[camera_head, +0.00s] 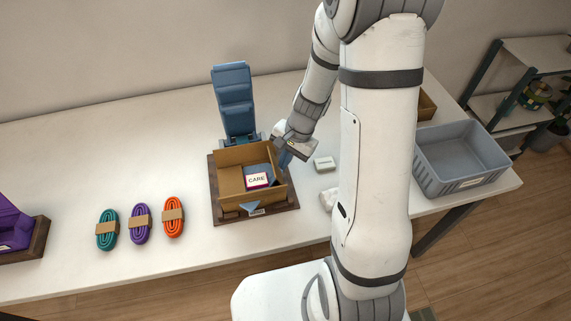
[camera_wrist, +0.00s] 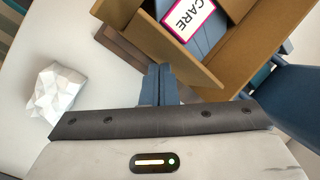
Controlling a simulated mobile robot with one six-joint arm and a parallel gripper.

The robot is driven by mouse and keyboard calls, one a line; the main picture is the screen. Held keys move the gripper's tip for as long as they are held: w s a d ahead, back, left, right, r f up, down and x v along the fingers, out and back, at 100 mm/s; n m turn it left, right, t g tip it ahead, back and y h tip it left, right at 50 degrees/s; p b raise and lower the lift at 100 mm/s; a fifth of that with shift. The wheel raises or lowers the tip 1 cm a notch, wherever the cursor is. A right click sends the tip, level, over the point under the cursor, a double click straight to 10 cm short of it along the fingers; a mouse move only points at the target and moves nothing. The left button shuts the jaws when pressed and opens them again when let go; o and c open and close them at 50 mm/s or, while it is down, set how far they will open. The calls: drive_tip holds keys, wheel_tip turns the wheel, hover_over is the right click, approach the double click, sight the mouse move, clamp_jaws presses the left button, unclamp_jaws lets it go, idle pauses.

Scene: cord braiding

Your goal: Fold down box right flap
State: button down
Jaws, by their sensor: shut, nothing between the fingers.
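The open cardboard box (camera_head: 228,184) sits on a dark wooden base (camera_head: 285,207). A card marked CARE (camera_head: 258,180) and blue material lie inside it; both also show in the wrist view, where the card (camera_wrist: 189,16) is partly cut off. My gripper (camera_head: 285,161) is at the box's right side, its fingers pointing down. In the wrist view, the shut blue fingers (camera_wrist: 158,72) are empty and close beside a cardboard panel (camera_wrist: 158,43), apparently on the box's right side. I cannot tell whether they touch it. The right flap's exact angle is unclear.
A tall blue padded piece (camera_head: 234,98) stands behind the box. Coiled cords (camera_head: 139,224) lie left of it. A grey bin (camera_head: 460,160) stands farther right.

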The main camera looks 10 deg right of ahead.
sight(274, 163)
drive_tip(key=shift+a, duration=0.85)
drive_tip(key=shift+f, duration=0.1)
drive_tip(key=shift+a+f+b, duration=0.25)
drive_tip(key=shift+a+b, duration=0.15)
drive_tip(key=shift+a, duration=0.4)
drive_tip(key=shift+f, duration=0.1)
drive_tip(key=shift+a+f+b, duration=0.5)
drive_tip(key=shift+a+b, duration=0.1)
drive_tip(key=shift+a, duration=0.05)
